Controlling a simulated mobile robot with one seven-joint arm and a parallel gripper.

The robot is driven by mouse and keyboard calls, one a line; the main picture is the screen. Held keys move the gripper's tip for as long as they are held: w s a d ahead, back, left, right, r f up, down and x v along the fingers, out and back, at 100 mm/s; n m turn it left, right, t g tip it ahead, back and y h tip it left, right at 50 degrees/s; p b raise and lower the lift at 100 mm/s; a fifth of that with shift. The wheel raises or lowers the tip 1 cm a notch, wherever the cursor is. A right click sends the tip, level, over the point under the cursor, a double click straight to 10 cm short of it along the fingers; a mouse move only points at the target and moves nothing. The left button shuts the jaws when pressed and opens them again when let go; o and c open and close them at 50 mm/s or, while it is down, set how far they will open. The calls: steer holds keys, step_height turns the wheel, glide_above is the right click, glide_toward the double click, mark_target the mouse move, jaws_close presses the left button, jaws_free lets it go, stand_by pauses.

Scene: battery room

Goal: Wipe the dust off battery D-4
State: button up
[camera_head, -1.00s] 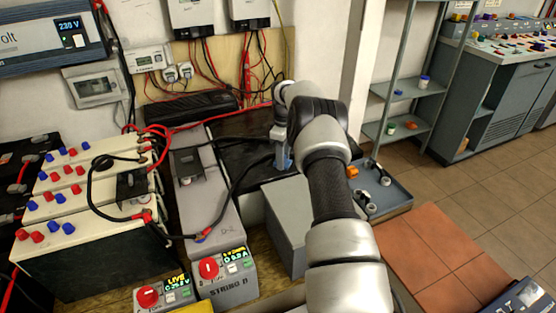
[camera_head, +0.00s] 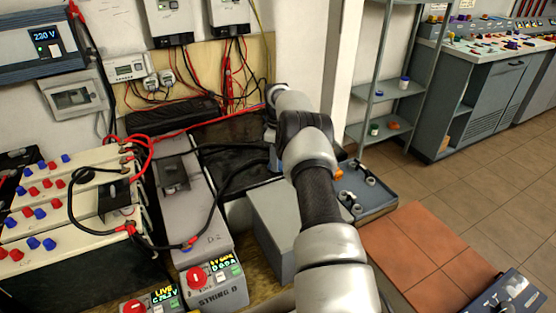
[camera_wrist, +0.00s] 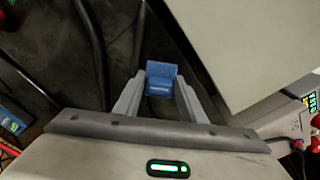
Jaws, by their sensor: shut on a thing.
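A small blue block or pad (camera_wrist: 160,78) is clamped between the two fingers of my gripper (camera_wrist: 158,88) in the wrist view. In the head view my gripper (camera_head: 275,158) is mostly hidden by my arm. It is low over a dark battery top (camera_head: 232,135) at the back, which looks dull and smudged. I cannot read a D-4 label on it, and I cannot tell whether the blue piece touches its surface. A long grey battery (camera_head: 200,210) marked like D-2 lies to the left, with a black cable across it.
A grey box (camera_head: 283,230) stands in front of the dark battery. Cream batteries (camera_head: 70,215) with red and blue caps are at left. Control boxes (camera_head: 215,285) show lit displays. A grey tray (camera_head: 378,205) is to the right. Black cables (camera_head: 235,175) run near my gripper.

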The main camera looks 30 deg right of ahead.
mark_target(251, 176)
steer(key=shift+a+p, duration=0.35)
steer(key=shift+a, duration=4.9)
steer(key=shift+r, duration=0.15)
steer(key=shift+r+p, duration=1.7)
steer(key=shift+r, duration=1.2)
steer(key=shift+r, duration=0.1)
step_height(251, 176, up, 3)
steer(key=shift+f+p, duration=0.1)
steer(key=shift+p, duration=0.95)
